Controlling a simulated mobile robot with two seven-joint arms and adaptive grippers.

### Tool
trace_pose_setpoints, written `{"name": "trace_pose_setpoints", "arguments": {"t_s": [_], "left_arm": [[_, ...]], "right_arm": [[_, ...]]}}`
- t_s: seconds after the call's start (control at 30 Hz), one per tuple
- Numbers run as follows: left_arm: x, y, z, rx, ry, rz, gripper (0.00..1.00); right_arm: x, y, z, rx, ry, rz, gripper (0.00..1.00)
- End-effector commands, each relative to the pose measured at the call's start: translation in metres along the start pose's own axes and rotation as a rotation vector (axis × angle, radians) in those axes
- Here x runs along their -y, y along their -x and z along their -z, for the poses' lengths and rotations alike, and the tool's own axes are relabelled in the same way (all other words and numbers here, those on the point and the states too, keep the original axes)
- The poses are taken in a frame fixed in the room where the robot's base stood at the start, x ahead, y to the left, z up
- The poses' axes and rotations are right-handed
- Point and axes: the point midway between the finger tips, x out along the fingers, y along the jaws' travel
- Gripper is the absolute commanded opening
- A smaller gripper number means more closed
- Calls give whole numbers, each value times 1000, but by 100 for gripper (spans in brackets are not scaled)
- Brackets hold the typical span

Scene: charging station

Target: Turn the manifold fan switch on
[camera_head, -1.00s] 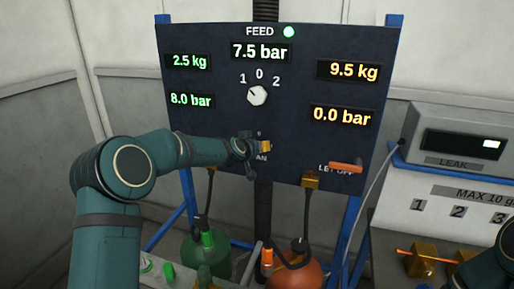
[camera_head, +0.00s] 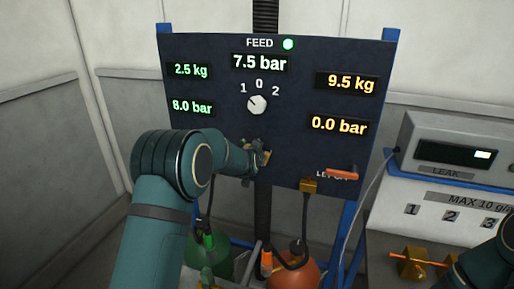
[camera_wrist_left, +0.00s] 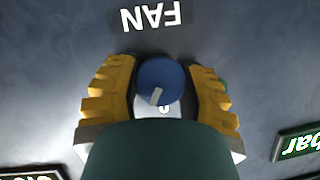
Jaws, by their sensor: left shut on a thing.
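The manifold fan switch is a round blue knob (camera_wrist_left: 160,82) with a short white mark, seen in the left wrist view below the upside-down FAN label (camera_wrist_left: 151,17). The mark points down and slightly left there, towards a partly hidden white character on the panel. My left gripper (camera_head: 259,155) is at the lower middle of the dark panel (camera_head: 210,145). Its yellow fingers (camera_wrist_left: 160,92) are on both sides of the knob and shut on it. In the head view the gripper hides the knob. My right gripper is out of view.
The feed selector (camera_head: 257,104) is above my gripper, below a lit green lamp (camera_head: 288,44). An orange lever (camera_head: 341,173) sticks out at lower right. Green (camera_head: 210,253) and orange (camera_head: 290,270) cylinders with hoses stand below. A leak detector (camera_head: 458,145) is at right.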

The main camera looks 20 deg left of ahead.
Motion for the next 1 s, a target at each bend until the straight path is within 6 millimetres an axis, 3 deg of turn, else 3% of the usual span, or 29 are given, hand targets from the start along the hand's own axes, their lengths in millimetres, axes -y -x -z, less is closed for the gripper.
{"name": "trace_pose_setpoints", "arguments": {"t_s": [0.2, 0.43, 1.0], "left_arm": [[-3, 0, 2, -2, -196, 78, 6], [-3, 0, 0, -2, -399, 163, 6], [-2, -1, -2, -3, -833, 346, 6]], "right_arm": [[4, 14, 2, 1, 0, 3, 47], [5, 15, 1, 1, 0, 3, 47], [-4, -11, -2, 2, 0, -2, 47]]}}
